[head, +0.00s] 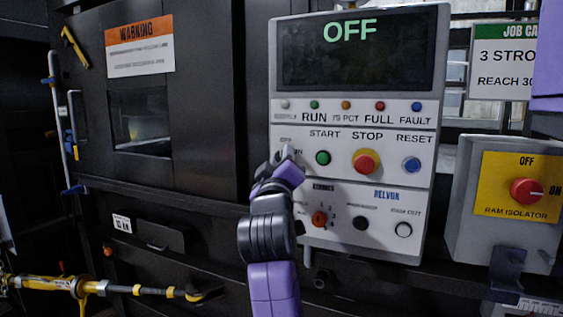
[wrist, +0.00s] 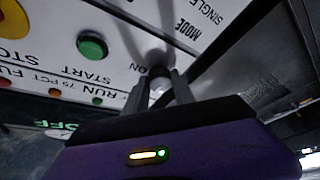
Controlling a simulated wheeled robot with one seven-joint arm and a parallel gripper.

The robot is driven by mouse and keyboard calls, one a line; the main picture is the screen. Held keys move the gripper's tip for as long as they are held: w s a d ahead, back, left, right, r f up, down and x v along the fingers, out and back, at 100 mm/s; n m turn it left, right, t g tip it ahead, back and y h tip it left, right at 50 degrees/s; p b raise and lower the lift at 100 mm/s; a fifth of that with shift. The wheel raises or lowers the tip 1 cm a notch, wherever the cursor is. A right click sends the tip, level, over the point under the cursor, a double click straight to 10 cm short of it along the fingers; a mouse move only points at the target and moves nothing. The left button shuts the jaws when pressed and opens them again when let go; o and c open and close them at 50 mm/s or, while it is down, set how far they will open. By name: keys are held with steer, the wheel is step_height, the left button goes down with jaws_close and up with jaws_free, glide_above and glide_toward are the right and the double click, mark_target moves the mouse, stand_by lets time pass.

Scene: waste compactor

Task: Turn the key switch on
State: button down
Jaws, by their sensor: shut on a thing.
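The control panel (head: 348,200) is a grey box with a dark display reading OFF at its top. The key switch (wrist: 160,72) sits at the panel's left edge, left of the green START button (head: 323,158). My gripper (head: 287,155) covers most of it in the head view. In the wrist view my gripper (wrist: 163,85) has its two fingers closed around the key switch's small metal part, with the printed word ON beside it. The exact angle of the key is hidden by the fingers.
The red and yellow STOP button (head: 365,162) and blue RESET button (head: 411,165) are to the right. A RAM ISOLATOR box (head: 505,205) with a red knob stands farther right.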

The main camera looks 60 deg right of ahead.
steer(key=shift+w+a+f+m+g+h+b, duration=0.1)
steer(key=shift+m+g+h+b, duration=0.9)
steer(key=shift+m+b, duration=2.15)
steer(key=shift+w+d+m+g+h+b, duration=0.1)
steer(key=shift+m+g+h+b, duration=0.15)
steer(key=shift+m+g+b, duration=2.15)
steer(key=shift+w+a+f+m+g+h+b, duration=0.1)
steer(key=shift+m+g+h+b, duration=0.55)
steer(key=shift+m+b, duration=3.25)
steer(key=shift+r+n+b, duration=0.1)
steer(key=shift+n+b, duration=0.65)
steer(key=shift+b, duration=0.25)
steer(key=c, duration=1.1)
jaws_free()
steer(key=shift+o, duration=0.2)
steer(key=shift+a, duration=0.1)
